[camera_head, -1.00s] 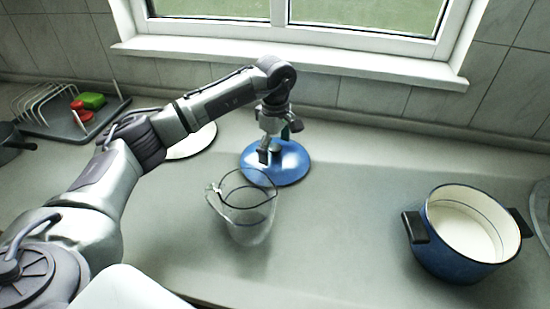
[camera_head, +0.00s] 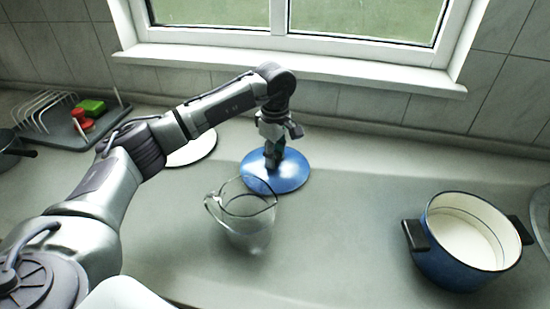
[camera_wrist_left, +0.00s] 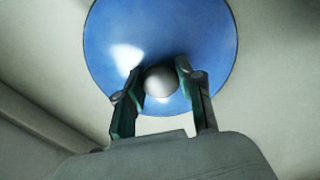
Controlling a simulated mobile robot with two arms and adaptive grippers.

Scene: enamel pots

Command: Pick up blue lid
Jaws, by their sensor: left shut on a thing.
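The blue lid (camera_head: 291,177) is a round, shiny disc on the grey counter, below the window and behind the glass pitcher. In the left wrist view the blue lid (camera_wrist_left: 205,38) shows from above with its round silver knob (camera_wrist_left: 160,82). My left gripper (camera_head: 272,160) is over the lid, pointing down. In the left wrist view my left gripper's fingers (camera_wrist_left: 160,88) stand on either side of the knob and are shut on it. In the head view the fingers hide the knob. The lid looks flat on the counter. My right gripper is not in view.
A clear glass pitcher (camera_head: 246,225) stands just in front of the lid. A blue pot (camera_head: 455,262) with black handles stands at the right. A white round lid or plate (camera_head: 196,150) and a dish rack (camera_head: 62,128) are at the left. The counter between lid and pot is clear.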

